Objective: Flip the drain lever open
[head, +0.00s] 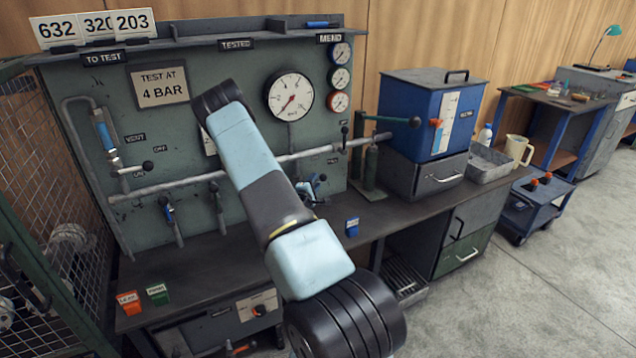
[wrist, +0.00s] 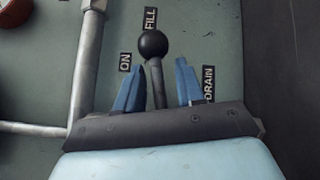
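The drain lever is a grey rod with a black ball knob (wrist: 153,44). In the wrist view it stands between the two blue fingers of my gripper (wrist: 158,85). The gripper is open, with a visible gap on each side of the rod. The rod's lower end is hidden behind the gripper body. The knob is beside the FILL label (wrist: 150,20). In the head view my gripper (head: 312,187) is small at the panel, partly behind my arm.
A grey pipe (wrist: 87,65) runs close along the left of the lever in the wrist view. In the head view the test panel (head: 180,120) carries a large gauge (head: 291,96) and other levers. A blue block (head: 352,226) sits on the bench below the gripper.

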